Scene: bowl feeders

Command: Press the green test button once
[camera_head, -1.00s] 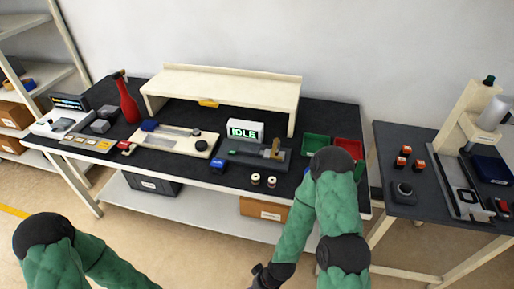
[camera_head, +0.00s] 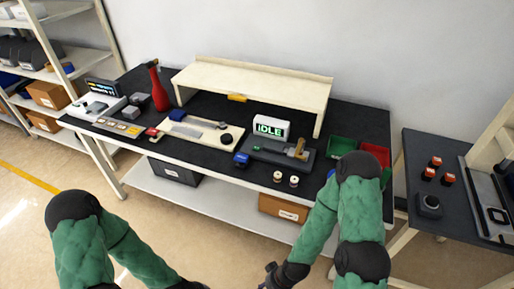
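The green test button (camera_head: 257,147) looks like a small green spot on the left part of a dark grey test fixture (camera_head: 280,154) on the black bench. A white display box (camera_head: 271,128) behind it reads "IDLE" in green. My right gripper (camera_head: 271,277) is at the bottom edge of the view, in front of and below the bench, far from the button; its fingers are too small and cut off to judge. My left gripper (camera_head: 188,285) barely shows at the bottom edge, also away from the bench. Neither touches the fixture.
A cream shelf riser (camera_head: 255,85) stands behind the fixture. A blue block (camera_head: 241,160) and two small spools (camera_head: 286,178) lie at its front. Green (camera_head: 342,147) and red (camera_head: 375,154) bins stand right. A side table (camera_head: 420,150) is at right.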

